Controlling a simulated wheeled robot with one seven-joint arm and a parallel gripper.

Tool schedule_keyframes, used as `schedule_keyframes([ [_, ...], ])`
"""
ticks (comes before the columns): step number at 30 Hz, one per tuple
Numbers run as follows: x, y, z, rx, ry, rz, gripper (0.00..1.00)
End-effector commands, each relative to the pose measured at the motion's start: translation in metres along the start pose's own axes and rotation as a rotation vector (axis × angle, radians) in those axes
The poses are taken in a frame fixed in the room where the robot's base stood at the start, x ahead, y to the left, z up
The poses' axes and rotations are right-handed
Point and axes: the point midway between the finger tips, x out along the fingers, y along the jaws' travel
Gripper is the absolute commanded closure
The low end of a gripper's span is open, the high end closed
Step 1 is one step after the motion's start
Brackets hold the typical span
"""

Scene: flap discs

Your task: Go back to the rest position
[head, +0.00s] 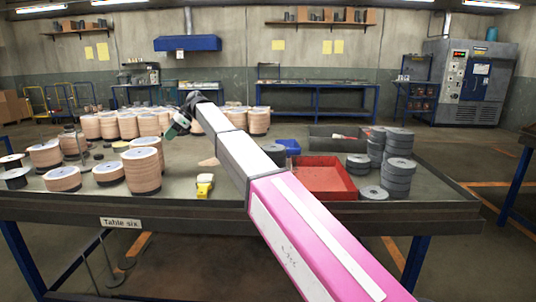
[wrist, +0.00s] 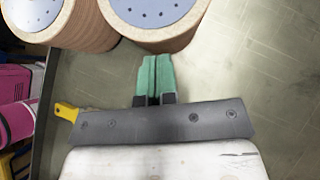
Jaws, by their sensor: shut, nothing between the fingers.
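My gripper (wrist: 155,75) has green fingers, which lie closed against each other with nothing between them in the wrist view. In the head view, my gripper (head: 177,126) is at the end of my outstretched arm, over the table (head: 236,206) labelled "Table six". In the wrist view, the fingertips are just below a stack of brown discs with a pale blue-grey top (wrist: 160,13). I cannot tell whether they touch it. A second such stack (wrist: 60,35) is to the left.
Several stacks of brown discs (head: 143,170) fill the table's left half. A red tray (head: 322,178), a grey bin (head: 338,138) and grey disc stacks (head: 397,176) stand at the right. The wrist view shows bare tabletop at the right.

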Motion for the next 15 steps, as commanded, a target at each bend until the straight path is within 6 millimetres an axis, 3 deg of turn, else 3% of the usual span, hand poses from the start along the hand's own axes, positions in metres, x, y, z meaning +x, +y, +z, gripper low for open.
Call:
schedule_keyframes([
  [6, 0.0098, 0.0027, 0.0101, -0.001, 0.000, 0.000, 1.00],
  [15, 0.0097, 0.0027, 0.0102, -0.001, 0.000, 0.000, 1.00],
])
